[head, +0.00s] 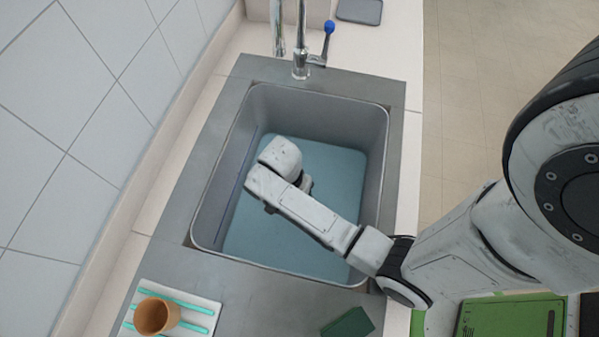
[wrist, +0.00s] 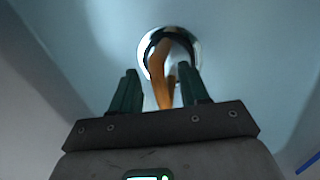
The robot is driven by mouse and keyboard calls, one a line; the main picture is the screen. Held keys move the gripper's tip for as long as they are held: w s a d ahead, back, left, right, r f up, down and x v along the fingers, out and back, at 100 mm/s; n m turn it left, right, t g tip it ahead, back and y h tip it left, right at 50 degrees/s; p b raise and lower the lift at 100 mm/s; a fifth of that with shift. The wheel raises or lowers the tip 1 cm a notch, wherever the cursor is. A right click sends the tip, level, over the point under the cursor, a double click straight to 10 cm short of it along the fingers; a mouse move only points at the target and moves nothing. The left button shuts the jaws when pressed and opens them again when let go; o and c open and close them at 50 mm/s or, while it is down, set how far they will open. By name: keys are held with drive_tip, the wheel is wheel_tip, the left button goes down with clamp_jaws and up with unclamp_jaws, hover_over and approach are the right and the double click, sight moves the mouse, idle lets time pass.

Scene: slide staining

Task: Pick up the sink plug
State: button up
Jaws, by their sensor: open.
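The grey sink (head: 330,105) has a blue-tinted floor, and my arm reaches down into it. In the wrist view an orange-brown upright piece, which looks like the sink plug (wrist: 165,85), stands at a round chrome drain ring (wrist: 145,55). A dark band shows inside the ring. My gripper (wrist: 159,74) is open, with its dark green fingers on either side of the orange piece. A gap shows on the left; the right finger appears closer to it. I cannot tell whether they touch. In the head view my arm hides the plug, drain and fingers.
A chrome faucet (head: 300,62) with a blue-tipped lever (head: 328,28) stands behind the sink. A dark green block (head: 350,323) lies in front. Sink walls surround my arm.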

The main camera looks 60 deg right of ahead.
drive_tip(key=shift+f, duration=0.15)
clamp_jaws()
idle(0.6)
